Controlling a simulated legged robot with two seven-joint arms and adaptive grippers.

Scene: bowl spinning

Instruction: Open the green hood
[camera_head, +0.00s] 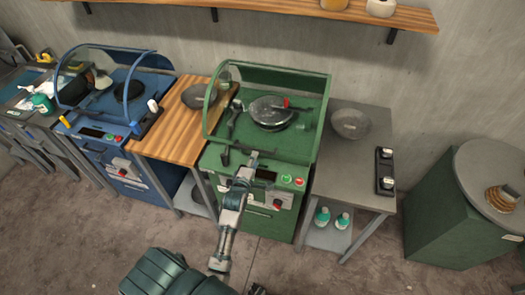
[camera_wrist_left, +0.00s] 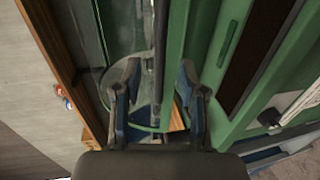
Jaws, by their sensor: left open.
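The green hood (camera_head: 209,103) is a clear cover with a green frame and curved side on the green machine (camera_head: 225,159). It looks lowered over the work area, where a dark round dish (camera_head: 270,112) shows. My left gripper (camera_head: 247,163) is at the machine's front edge, above its control panel. In the left wrist view the left gripper (camera_wrist_left: 160,70) is open. A thin dark bar (camera_wrist_left: 160,35) along the green frame runs between its fingers; contact cannot be told. My right gripper does not clearly show.
A wooden counter (camera_head: 170,133) and a blue machine (camera_head: 101,128) stand left. A grey table (camera_head: 352,185) with a bowl (camera_head: 350,123) stands right, near a green bin (camera_head: 441,211). A wooden shelf (camera_head: 290,7) hangs above. The floor in front is clear.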

